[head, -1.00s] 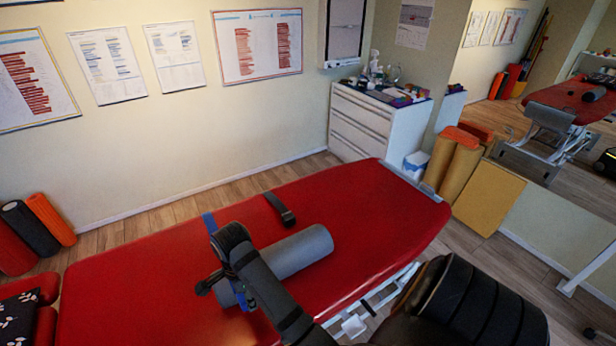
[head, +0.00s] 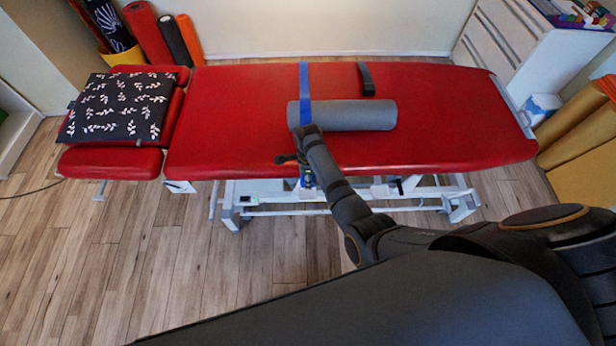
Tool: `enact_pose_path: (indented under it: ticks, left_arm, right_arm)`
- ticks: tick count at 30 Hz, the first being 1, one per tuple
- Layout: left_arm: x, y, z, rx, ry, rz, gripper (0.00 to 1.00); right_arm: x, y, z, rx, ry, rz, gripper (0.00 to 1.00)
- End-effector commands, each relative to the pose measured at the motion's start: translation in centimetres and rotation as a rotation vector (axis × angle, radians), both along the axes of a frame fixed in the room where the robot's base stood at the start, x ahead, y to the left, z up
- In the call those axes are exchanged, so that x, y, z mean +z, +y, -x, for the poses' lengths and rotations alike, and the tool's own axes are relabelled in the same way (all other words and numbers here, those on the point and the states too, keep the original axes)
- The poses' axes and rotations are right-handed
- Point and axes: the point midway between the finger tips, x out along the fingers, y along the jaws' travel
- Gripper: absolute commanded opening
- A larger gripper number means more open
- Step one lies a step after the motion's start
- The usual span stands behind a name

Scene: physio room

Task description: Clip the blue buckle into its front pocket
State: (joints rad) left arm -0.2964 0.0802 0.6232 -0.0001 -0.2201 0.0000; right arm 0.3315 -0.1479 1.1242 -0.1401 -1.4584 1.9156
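A blue strap (head: 305,82) runs across the red treatment table and reaches the grey foam roller (head: 355,115). A small blue piece (head: 308,179) shows at the table's front edge, just below my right gripper (head: 297,160). It may be the strap's end or the blue buckle; it is too small to tell, and I cannot make out the front pocket. My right arm comes in from the right, and its gripper is over the table's front edge, close to the blue piece. The arm hides part of the strap and the fingers are too small to read. My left gripper is out of view.
The red table (head: 440,140) stands on a white frame. A black strap (head: 366,78) lies behind the roller. A leaf-patterned dark cushion (head: 117,107) lies at the left end. Coloured rollers (head: 172,38) stand behind left, and a white cabinet (head: 505,40) behind right. Floor in front is clear.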

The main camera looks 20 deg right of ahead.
Motion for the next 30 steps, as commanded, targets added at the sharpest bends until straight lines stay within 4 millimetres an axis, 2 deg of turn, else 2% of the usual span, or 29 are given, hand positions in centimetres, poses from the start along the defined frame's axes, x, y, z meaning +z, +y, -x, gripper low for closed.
enact_pose_path:
  ticks: [3,5,11,17,27,30]
  left_arm:
    - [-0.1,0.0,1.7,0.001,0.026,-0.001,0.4]
    - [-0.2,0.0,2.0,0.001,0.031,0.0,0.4]
    - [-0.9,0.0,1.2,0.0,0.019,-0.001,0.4]
    - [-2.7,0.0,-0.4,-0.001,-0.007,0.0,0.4]
    - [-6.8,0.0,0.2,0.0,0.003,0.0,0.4]
    - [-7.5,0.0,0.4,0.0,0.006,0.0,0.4]
  right_arm:
    - [-0.4,0.2,-0.1,0.0,-0.001,0.0,0.03]
    - [-0.5,0.2,-0.1,0.0,-0.001,0.0,0.03]
    - [-1.2,0.2,0.0,0.0,0.0,0.0,0.03]
    - [-3.1,0.1,0.0,0.0,0.001,0.001,0.03]
    - [-6.9,0.1,0.0,0.0,0.0,0.0,0.03]
    - [-7.8,0.1,0.0,0.0,0.002,0.0,0.03]
